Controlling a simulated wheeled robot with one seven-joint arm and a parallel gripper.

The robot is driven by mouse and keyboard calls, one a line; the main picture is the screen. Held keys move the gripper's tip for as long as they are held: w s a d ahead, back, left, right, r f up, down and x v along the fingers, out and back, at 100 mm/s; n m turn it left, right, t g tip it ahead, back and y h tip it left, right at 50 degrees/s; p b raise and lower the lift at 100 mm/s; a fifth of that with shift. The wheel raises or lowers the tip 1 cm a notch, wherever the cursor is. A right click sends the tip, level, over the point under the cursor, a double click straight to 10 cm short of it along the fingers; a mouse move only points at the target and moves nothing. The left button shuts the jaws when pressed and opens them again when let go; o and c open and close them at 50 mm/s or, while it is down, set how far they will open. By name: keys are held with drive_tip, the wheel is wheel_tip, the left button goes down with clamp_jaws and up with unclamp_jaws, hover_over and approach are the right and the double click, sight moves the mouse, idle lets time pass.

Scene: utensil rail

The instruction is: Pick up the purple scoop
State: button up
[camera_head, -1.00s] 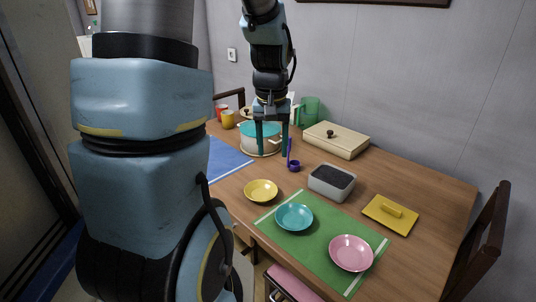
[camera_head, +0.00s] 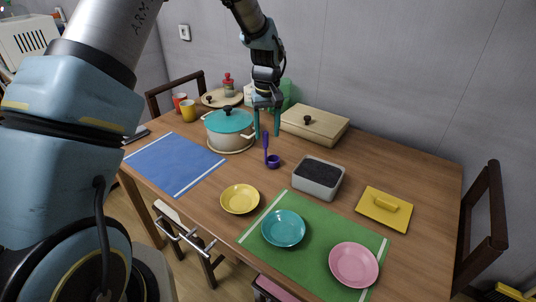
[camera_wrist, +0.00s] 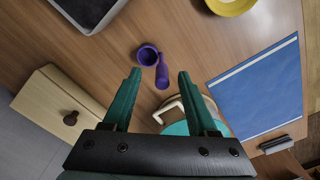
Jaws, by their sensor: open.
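The purple scoop (camera_head: 272,160) stands on the wooden table with its bowl down and its handle rising upright. It lies just right of the pot with the teal lid (camera_head: 229,121). My gripper (camera_head: 267,132) is open and points down above the scoop, its green fingers at about the height of the handle's top. In the wrist view the scoop (camera_wrist: 162,76) shows its handle end between the fingertips of my gripper (camera_wrist: 159,74), with the round bowl beyond. Nothing is held, and I cannot tell whether a finger touches the handle.
The pot's side handle stands close to my fingers. Around are a wooden box (camera_head: 315,126), a grey container (camera_head: 318,177), a yellow bowl (camera_head: 240,199), a blue mat (camera_head: 176,163) and a green mat (camera_head: 310,257).

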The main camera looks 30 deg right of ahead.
sight(266, 146)
drive_tip(key=shift+w+a+f+p, duration=0.15)
drive_tip(key=shift+f+p, duration=0.4)
drive_tip(key=shift+f, duration=0.8)
drive_tip(key=shift+w+d+f+p, duration=0.15)
drive_tip(key=shift+f+p, duration=0.4)
drive_tip(key=shift+f, duration=0.75)
drive_tip(key=shift+a, duration=0.1)
clamp_jaws()
